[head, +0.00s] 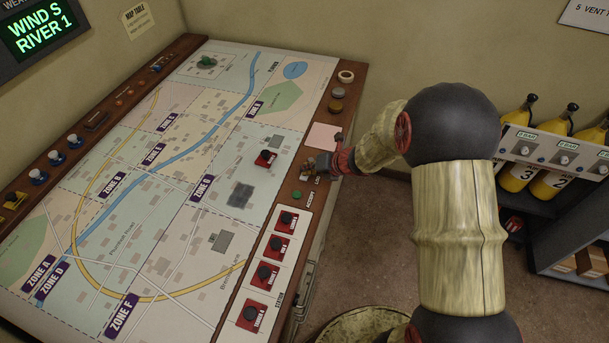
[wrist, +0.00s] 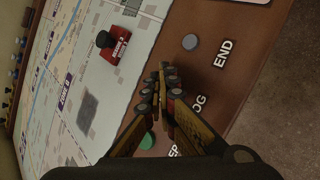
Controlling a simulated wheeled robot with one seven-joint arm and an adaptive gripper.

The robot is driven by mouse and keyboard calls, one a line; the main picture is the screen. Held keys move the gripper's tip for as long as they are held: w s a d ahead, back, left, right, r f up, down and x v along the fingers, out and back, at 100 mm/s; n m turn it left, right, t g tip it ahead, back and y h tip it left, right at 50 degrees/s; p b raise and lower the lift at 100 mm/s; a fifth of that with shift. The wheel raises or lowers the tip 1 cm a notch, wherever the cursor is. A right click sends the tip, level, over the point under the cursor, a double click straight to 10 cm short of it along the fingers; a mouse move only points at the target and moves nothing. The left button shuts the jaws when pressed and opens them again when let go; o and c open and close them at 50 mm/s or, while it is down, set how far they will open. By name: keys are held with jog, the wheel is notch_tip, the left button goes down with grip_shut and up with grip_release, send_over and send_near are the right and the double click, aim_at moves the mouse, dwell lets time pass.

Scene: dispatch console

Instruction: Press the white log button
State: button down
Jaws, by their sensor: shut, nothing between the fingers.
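The white log button itself is not visible in either view. In the wrist view the partly covered LOG label (wrist: 199,104) shows on the wooden rim, right beside my fingers. My gripper (wrist: 165,72) is shut and empty, with its fingertips over the rim between a green button (wrist: 148,140) and a grey button (wrist: 190,42). My gripper also shows in the head view (head: 312,163), low over the rim at the map table's right side. Its fingers hide the spot beside the label. I cannot tell whether the tips touch the surface.
The green button (head: 296,195) has an ACCEPT label. A red engine piece (head: 265,157) stands on the map near my gripper. Several red pieces stand on a white strip (head: 290,245) on the near rim. A pale pad (head: 323,136) lies beyond my gripper.

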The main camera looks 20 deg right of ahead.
jog(key=shift+r, duration=0.1)
jog(key=shift+r+p, duration=0.7)
jog(key=shift+p, duration=0.05)
notch_tip(320, 180, up, 5)
jog(key=p, duration=0.4)
dwell(0.7)
notch_tip(320, 180, up, 8)
jog(key=p, duration=0.7)
jog(key=shift+p, duration=0.35)
